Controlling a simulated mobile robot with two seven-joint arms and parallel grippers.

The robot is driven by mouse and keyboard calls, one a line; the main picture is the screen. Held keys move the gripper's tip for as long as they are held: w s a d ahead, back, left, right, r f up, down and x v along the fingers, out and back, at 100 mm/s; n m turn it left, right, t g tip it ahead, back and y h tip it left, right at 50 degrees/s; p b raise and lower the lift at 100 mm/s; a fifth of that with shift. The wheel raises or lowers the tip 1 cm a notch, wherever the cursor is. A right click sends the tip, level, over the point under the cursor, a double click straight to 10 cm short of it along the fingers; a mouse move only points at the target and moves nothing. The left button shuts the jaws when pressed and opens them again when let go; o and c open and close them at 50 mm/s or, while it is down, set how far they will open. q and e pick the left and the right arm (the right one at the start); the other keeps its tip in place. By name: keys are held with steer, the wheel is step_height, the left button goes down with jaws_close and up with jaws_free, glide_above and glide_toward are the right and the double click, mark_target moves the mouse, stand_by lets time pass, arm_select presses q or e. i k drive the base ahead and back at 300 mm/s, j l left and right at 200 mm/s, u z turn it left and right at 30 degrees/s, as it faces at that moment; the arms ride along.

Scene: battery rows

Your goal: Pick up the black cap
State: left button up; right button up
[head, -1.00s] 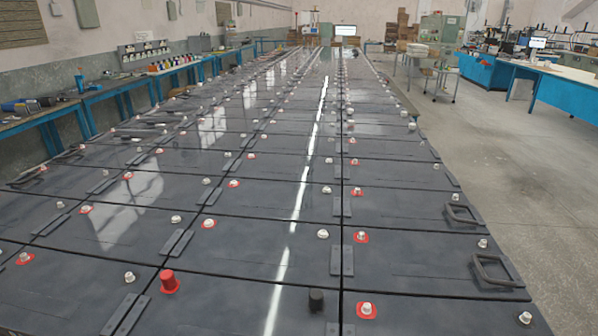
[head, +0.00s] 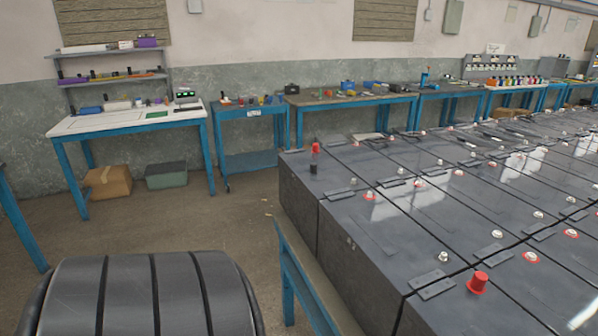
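A larger red cap (head: 478,283) stands on a nearer battery at the lower right. Neither of my grippers shows in the head view.
The battery block (head: 365,265) fills the right side, its side wall dropping to the floor. A blue bench frame (head: 300,280) stands close to its left. Workbenches (head: 130,120) line the wall. Open floor (head: 210,225) lies left of the batteries.

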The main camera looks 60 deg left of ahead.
mark_target(313, 166)
steer(key=k+u, duration=0.1)
steer(key=u, duration=0.4)
steer(key=k+j+u, duration=0.1)
steer(key=u, duration=1.25)
steer(key=i+j+z, duration=0.2)
steer(key=z, duration=0.2)
steer(key=i+j+z, duration=0.25)
steer(key=z, duration=0.15)
steer(key=i+j+z, duration=0.15)
steer(key=j+z, duration=0.25)
